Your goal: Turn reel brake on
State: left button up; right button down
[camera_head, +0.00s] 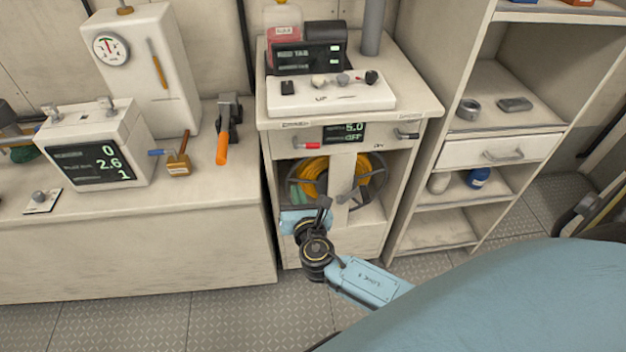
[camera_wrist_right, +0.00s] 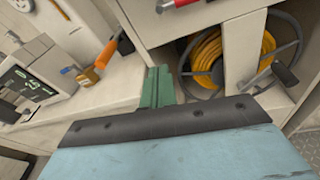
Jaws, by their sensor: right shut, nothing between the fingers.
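The hose reel (camera_head: 357,178), wound with yellow hose, sits in the open front of the cabinet. It also shows in the wrist view (camera_wrist_right: 206,62), with a dark handle (camera_wrist_right: 285,74) at its right. Above it, the cabinet's panel has a red-tipped lever (camera_head: 305,146), a display (camera_head: 344,133) that seems to read 5.0 and OFF, and a grey lever (camera_head: 406,135). I cannot tell which control is the brake. My right gripper (camera_head: 268,193) is shut and empty, left of the reel and below the red lever. Its green fingers show in the wrist view (camera_wrist_right: 158,86). My left gripper is out of view.
Shelves (camera_head: 470,210) stand on the right. A white switch box (camera_head: 330,93) sits on the cabinet top. Floor is free in front.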

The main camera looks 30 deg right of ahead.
jog(key=s+d+f+t+h+b, duration=0.1)
jog(key=s+d+f+h+b, duration=0.15)
jog(key=b, duration=0.45)
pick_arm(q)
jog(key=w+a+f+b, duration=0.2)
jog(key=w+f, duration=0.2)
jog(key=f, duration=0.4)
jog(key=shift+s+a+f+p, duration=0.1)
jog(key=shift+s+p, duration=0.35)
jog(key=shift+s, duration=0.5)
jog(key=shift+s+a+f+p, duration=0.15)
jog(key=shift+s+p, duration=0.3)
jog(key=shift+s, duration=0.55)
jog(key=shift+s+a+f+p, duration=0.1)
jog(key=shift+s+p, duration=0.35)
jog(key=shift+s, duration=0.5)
pick_arm(e)
jog(key=w+d+r, duration=0.3)
jog(key=w+d, duration=0.3)
jog(key=w, duration=0.3)
jog(key=shift+w+d+r+h, duration=0.15)
jog(key=shift+w+r+h, duration=0.05)
jog(key=shift+r+h, duration=0.15)
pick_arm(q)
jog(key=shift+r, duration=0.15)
